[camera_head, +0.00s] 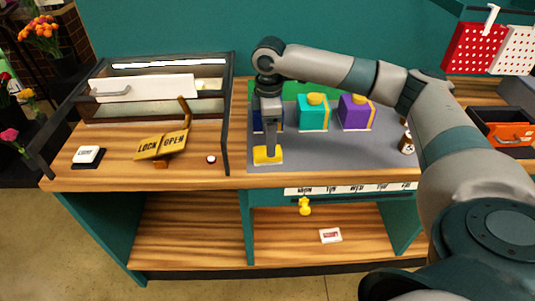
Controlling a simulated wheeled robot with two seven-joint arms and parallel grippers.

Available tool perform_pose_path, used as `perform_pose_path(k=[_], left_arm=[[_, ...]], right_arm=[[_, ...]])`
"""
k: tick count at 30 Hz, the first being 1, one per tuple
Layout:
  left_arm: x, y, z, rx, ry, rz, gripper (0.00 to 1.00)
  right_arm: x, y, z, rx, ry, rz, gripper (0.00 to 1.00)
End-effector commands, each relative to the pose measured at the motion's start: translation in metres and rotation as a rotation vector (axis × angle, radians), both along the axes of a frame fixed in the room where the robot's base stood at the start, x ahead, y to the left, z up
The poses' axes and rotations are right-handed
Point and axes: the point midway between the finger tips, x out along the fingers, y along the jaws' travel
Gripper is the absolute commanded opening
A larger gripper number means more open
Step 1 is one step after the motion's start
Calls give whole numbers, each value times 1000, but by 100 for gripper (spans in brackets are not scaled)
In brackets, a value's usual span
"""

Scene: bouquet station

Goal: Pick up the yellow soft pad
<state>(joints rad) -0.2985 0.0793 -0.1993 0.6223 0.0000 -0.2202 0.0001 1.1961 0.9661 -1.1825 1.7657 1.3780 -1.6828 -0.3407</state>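The yellow soft pad (267,156) appears to be the small yellow block near the front left of the grey mat (330,153). My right arm comes in from the right, and its gripper (270,150) points straight down at the pad. The fingertips are at the pad's top, and I cannot tell whether they touch or grip it. The fingers are seen nearly edge-on, so their opening is unclear. My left gripper is not in view.
Behind the gripper stand a partly hidden dark blue block (257,127), a teal block (313,117) and a purple block (355,117), the last two with yellow tops. A lock/open sign (161,146) and dark-framed case (228,120) are left. A yellow piece (305,206) hangs below the front edge.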

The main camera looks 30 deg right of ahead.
Motion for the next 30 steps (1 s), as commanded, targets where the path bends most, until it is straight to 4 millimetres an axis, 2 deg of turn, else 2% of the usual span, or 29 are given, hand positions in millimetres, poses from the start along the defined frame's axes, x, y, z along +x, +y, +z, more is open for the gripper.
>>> perform_pose_path(k=[6, 12, 27, 28, 30], left_arm=[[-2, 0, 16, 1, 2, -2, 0], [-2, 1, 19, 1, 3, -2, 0], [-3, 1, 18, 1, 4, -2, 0], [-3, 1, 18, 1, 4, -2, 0], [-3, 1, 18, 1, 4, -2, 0]], right_arm=[[-4, 8, -22, 0, 4, 2, 64], [-3, 7, -43, 0, 1, 1, 64], [-3, 7, -46, -1, 0, 1, 64], [-3, 7, -46, -1, 0, 1, 59], [-3, 7, -46, -1, 0, 1, 43]])
